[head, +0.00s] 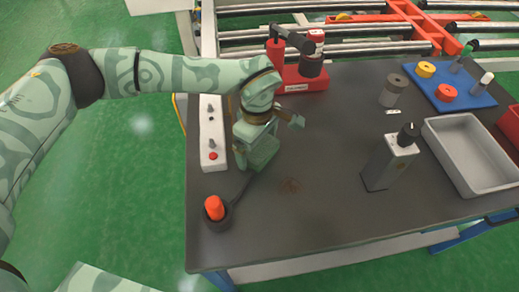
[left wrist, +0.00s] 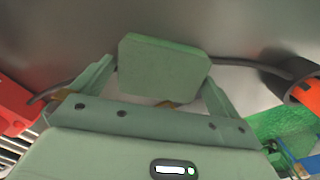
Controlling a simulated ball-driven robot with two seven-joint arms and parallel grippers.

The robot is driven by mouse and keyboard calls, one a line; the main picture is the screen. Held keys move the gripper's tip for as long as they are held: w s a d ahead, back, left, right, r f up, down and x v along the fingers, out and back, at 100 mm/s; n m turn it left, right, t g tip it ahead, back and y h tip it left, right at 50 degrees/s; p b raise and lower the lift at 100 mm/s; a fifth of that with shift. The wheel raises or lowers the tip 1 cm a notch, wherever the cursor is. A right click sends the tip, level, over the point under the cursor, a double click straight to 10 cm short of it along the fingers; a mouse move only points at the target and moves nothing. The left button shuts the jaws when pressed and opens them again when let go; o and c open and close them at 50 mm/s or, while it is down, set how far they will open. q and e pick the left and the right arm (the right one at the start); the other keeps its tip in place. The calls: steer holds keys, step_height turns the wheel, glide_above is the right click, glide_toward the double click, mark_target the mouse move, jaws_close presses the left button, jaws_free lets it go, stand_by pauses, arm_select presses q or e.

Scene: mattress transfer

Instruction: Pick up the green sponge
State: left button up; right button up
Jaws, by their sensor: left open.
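The green sponge (left wrist: 163,67) is a flat block with rounded corners. In the left wrist view it sits at the top middle, between the two fingertips of my left gripper (left wrist: 160,82). The fingers are open on either side of it; I cannot tell whether either one touches it. In the head view my left gripper (head: 268,142) is low over the left part of the dark table. There the sponge is hard to tell apart from the similarly green gripper. My right gripper is not in view.
An orange-topped piece (head: 214,208) with a dark cord is near the gripper. A white control box (head: 212,135) stands left, a red device (head: 303,77) behind. A grey box (head: 390,160), grey tray (head: 433,133) and blue board (head: 481,100) are at right. The front middle is clear.

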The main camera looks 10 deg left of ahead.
mark_target(258, 146)
arm_select(q)
steer(key=c, duration=0.8)
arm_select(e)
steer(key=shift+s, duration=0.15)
arm_select(q)
steer(key=shift+c, duration=0.3)
steer(key=shift+r, duration=0.2)
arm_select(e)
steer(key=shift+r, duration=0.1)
